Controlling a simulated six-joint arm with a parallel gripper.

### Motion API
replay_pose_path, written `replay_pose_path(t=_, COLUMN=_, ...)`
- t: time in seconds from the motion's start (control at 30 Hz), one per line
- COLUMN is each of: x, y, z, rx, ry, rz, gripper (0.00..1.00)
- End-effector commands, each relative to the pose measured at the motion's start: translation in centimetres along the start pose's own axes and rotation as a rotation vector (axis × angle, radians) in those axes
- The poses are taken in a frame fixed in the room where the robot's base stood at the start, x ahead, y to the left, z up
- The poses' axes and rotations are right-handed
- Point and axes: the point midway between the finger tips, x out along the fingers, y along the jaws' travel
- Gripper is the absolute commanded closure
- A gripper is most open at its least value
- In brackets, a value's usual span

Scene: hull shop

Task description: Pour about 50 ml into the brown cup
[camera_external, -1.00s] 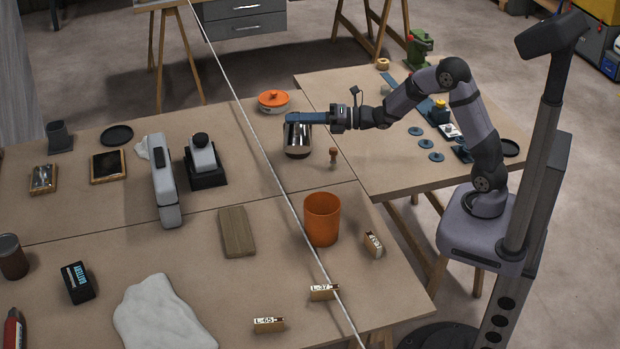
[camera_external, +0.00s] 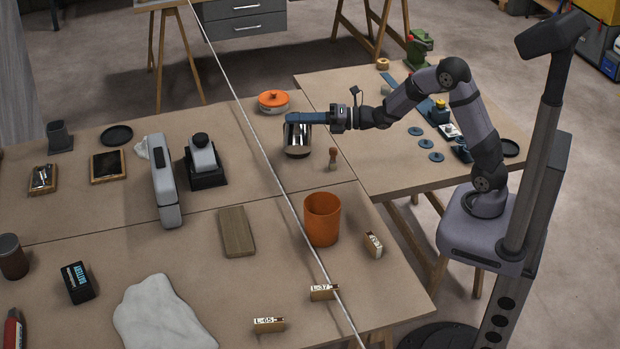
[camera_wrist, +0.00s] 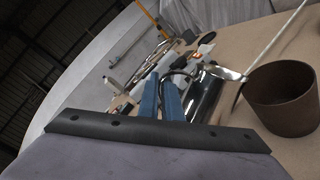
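My gripper (camera_external: 300,118) is shut on a shiny metal pitcher (camera_external: 297,143), which hangs above the table. In the wrist view, the blue fingers (camera_wrist: 160,98) are beside the pitcher (camera_wrist: 205,97). The pitcher looks roughly upright; its contents are hidden. An open cup (camera_external: 322,222) looks orange in the external view and stands upright below and to the right of the pitcher, apart from it. An open cup (camera_wrist: 285,105) at the wrist view's right looks brown; it seems to be the same cup. Its inside bottom is hidden. A dark brown cylinder (camera_external: 12,259) stands at the far left.
A taut cord (camera_external: 262,139) crosses above the table between the pitcher and several other things. A small wooden-handled tool (camera_external: 333,158) stands between pitcher and cup. A board (camera_external: 236,232) and label blocks (camera_external: 373,244) lie near the cup.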

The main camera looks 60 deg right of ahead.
Motion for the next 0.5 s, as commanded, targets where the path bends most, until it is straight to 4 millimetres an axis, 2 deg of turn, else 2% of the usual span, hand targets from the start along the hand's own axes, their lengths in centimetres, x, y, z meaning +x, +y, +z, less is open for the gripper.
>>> replay_pose_path(t=0.5, x=0.1, y=-0.4, z=-1.0, rx=-0.066, ry=-0.004, rz=0.003, gripper=1.0)
